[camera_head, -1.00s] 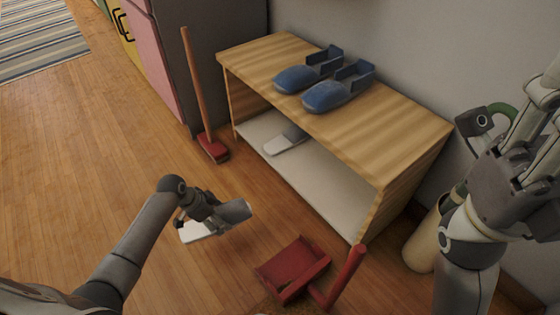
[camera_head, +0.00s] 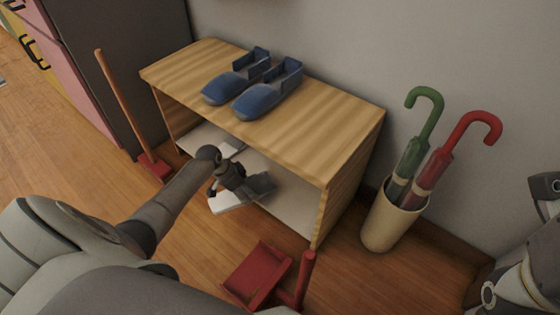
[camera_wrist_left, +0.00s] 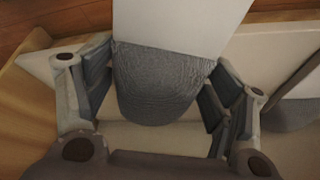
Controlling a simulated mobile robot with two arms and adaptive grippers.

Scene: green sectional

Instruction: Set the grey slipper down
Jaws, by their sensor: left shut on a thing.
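The grey slipper (camera_head: 262,186), with a pale insole, is held in my left gripper (camera_head: 233,182) at the open front of the wooden shelf (camera_head: 333,205), by its lower board. In the left wrist view the slipper's grey toe (camera_wrist_left: 158,85) lies between the two fingers, with the pale lower board beneath. I cannot tell whether its sole touches the board. A second grey slipper (camera_wrist_left: 290,113) lies to its right on that board. In the head view it is partly hidden behind my left arm. Part of my right gripper (camera_head: 547,190) shows at the right edge; its fingers are unclear.
Two blue slippers (camera_head: 270,96) stand on the shelf top. A red dustpan (camera_head: 258,276) lies on the floor in front. A red brush (camera_head: 153,166) with a long handle leans at the left. An umbrella stand (camera_head: 390,222) holds a green and a red umbrella at the right.

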